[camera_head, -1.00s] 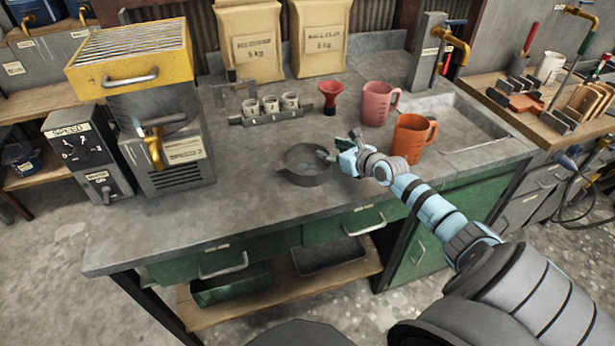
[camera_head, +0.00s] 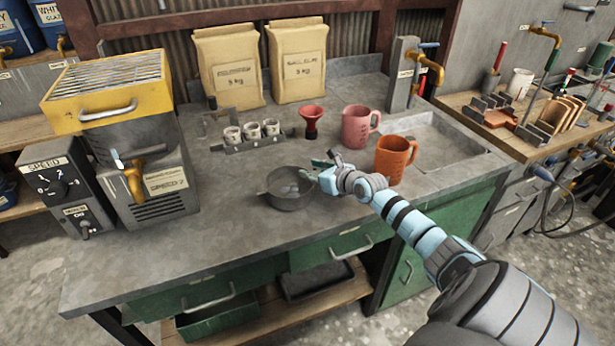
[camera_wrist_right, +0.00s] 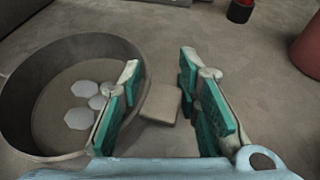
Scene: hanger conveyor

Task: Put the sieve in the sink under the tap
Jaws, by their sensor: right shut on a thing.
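The sieve (camera_head: 290,203), a round, dark grey pan-like vessel, stands on the grey counter and also shows in the right wrist view (camera_wrist_right: 35,105) with several pale pieces inside. My right gripper (camera_head: 318,170) is at its right edge. In the right wrist view, the gripper's teal-padded fingers (camera_wrist_right: 162,105) are on either side of a small tab on the sieve's rim, and it is shut on this tab. The sink (camera_head: 452,150) is a shallow grey basin at the counter's right. My left gripper is out of view.
An orange jug (camera_head: 393,160) and a pink jug (camera_head: 356,127) stand between the sieve and the sink. A red funnel (camera_head: 311,122) and a rack of small cups (camera_head: 250,143) are behind the sieve.

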